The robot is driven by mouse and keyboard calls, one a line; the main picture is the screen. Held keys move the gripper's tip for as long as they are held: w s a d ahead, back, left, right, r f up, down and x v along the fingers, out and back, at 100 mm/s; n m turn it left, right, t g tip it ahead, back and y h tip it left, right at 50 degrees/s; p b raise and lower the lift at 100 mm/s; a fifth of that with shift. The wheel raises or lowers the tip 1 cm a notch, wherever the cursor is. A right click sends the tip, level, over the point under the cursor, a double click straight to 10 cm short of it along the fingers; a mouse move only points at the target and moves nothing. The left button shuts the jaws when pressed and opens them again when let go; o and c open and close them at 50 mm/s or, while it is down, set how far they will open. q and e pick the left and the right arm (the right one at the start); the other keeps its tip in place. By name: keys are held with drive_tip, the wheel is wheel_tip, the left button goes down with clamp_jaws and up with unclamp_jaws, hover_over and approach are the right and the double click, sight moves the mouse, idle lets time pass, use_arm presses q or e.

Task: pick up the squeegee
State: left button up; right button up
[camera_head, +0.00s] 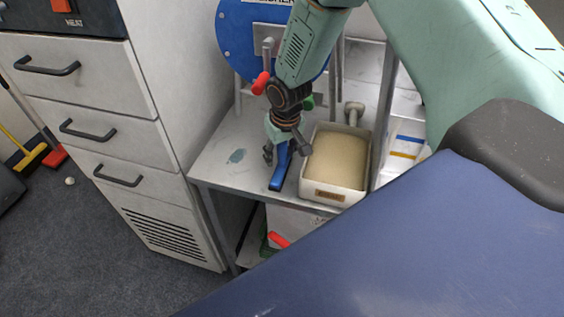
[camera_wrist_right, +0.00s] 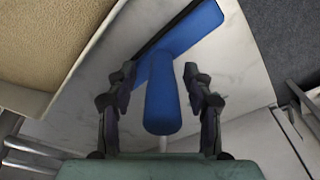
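The blue squeegee (camera_head: 281,167) lies on the grey metal shelf (camera_head: 222,160), left of the box of tan grains. In the right wrist view it shows as a T, with a thick blue handle (camera_wrist_right: 162,100) and a wide blue head with a dark edge (camera_wrist_right: 192,27). My right gripper (camera_head: 284,152) is over the squeegee, pointing down. In the wrist view its two fingers (camera_wrist_right: 159,76) stand open, one on each side of the handle, with gaps between. In the head view the gripper hides part of the squeegee. My left gripper is not in view.
A white box (camera_head: 325,194) of tan grains stands close right of the gripper, with a scoop-like handle (camera_head: 354,112) behind it. A white drawer cabinet (camera_head: 105,140) stands left. A blue round machine (camera_head: 240,45) is behind. Bare shelf lies left of the squeegee.

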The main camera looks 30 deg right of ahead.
sight(280, 145)
drive_tip(key=shift+s+a+r, duration=0.15)
drive_tip(key=shift+s+r, duration=0.1)
drive_tip(key=shift+s, duration=0.1)
drive_tip(key=c, duration=0.6)
drive_tip(key=shift+w, duration=0.15)
clamp_jaws()
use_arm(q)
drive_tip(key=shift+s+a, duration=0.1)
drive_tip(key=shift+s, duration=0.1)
use_arm(e)
drive_tip(key=shift+w+r+p, duration=0.2)
drive_tip(key=shift+r+p, duration=0.55)
drive_tip(key=shift+p, duration=0.1)
drive_tip(key=shift+s+r+p, duration=0.25)
drive_tip(key=shift+r+p, duration=0.35)
drive_tip(key=shift+r, duration=0.2)
drive_tip(key=shift+w+r, duration=0.15)
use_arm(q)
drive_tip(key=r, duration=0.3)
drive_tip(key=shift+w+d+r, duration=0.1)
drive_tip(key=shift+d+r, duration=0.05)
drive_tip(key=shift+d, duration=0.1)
